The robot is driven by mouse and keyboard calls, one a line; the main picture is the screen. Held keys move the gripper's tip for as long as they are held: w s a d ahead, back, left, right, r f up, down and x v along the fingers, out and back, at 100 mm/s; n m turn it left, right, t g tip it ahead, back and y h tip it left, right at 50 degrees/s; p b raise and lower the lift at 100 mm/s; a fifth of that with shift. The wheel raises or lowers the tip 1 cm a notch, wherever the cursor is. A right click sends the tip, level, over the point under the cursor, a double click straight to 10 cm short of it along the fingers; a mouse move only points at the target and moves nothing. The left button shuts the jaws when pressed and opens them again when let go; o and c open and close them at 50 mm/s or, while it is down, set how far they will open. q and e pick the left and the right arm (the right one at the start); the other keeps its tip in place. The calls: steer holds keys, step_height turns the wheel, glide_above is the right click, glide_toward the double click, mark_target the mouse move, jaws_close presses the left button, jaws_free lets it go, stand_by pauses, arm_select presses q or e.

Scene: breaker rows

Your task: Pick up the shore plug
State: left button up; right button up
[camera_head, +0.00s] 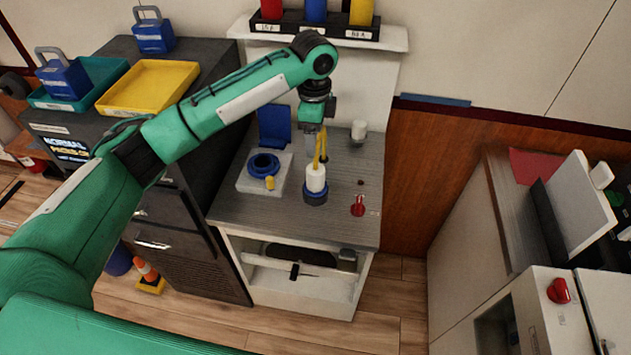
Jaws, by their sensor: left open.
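What looks like the shore plug (316,181) stands upright on the grey counter, with a white body and a blue lower ring. My right gripper is out of view.
A red knob (358,205) and a small white cup (359,130) are on the counter (340,225) right of the plug. A shelf (390,38) with coloured blocks is behind. A yellow tray (148,88) lies on the dark cabinet at left.

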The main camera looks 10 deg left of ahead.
mark_target(316, 168)
arm_select(q)
step_height(316, 168, down, 8)
steer(key=shift+a+f+p, duration=0.1)
steer(key=shift+p, duration=0.95)
steer(key=shift+f, duration=0.3)
steer(key=f+p, duration=0.2)
steer(key=f, duration=0.1)
steer(key=shift+s+d+f, duration=0.15)
steer(key=shift+d+f, duration=0.05)
steer(key=shift+f, duration=0.65)
steer(key=shift+r, duration=0.1)
steer(key=c, duration=1.4)
